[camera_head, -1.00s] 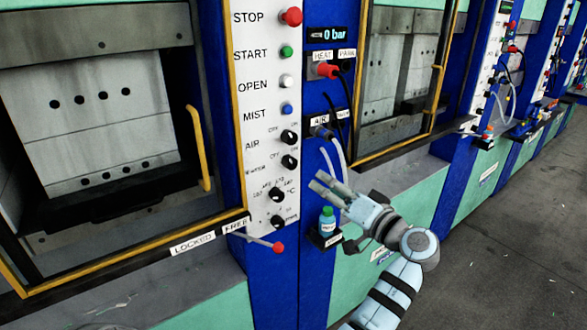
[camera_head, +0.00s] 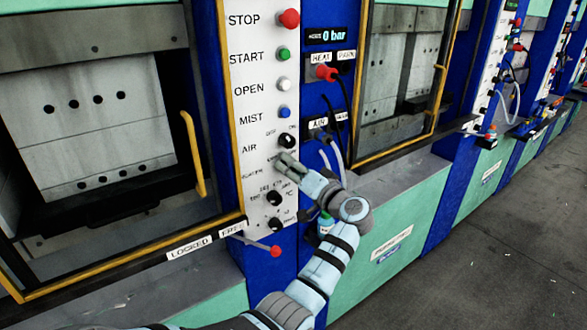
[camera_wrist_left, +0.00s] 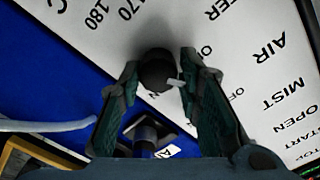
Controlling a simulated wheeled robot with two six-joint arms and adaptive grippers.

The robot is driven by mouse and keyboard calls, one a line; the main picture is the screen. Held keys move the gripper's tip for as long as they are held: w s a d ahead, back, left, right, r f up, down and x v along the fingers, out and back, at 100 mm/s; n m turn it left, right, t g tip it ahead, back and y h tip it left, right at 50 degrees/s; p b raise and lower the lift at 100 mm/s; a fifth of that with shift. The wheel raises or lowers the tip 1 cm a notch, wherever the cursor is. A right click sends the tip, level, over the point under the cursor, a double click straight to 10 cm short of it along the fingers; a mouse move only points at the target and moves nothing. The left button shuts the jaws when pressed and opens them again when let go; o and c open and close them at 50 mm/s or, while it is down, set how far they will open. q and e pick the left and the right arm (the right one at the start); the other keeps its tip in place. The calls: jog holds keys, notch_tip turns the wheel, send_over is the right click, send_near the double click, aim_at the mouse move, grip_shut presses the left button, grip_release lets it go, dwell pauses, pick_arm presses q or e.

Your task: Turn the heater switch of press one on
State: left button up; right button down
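The white control panel (camera_head: 250,120) of the nearest press carries labelled buttons and black knobs. My left gripper (camera_head: 281,161) is at the panel, below the AIR knob (camera_head: 287,140), and hides the heater switch in the head view. In the left wrist view a round black knob with a white pointer, the heater switch (camera_wrist_left: 157,70), lies between the fingertips of my left gripper (camera_wrist_left: 160,68). The fingers are open on either side of it. I cannot tell whether they touch it. Part of the heater label (camera_wrist_left: 230,12) shows above it. My right gripper is not in view.
The temperature dial (camera_head: 274,198) and another black knob (camera_head: 275,224) sit just below my gripper. A red-tipped lever (camera_head: 275,251) sticks out beneath. Hoses (camera_head: 336,155) hang at the right. The yellow door handle (camera_head: 193,150) stands out at the left.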

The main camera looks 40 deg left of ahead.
pick_arm(q)
jog(key=shift+w, duration=0.1)
grip_shut()
jog(key=shift+m, duration=0.5)
jog(key=shift+f+m+p, duration=0.2)
jog(key=shift+m+p, duration=2.85)
jog(key=shift+m, duration=2.45)
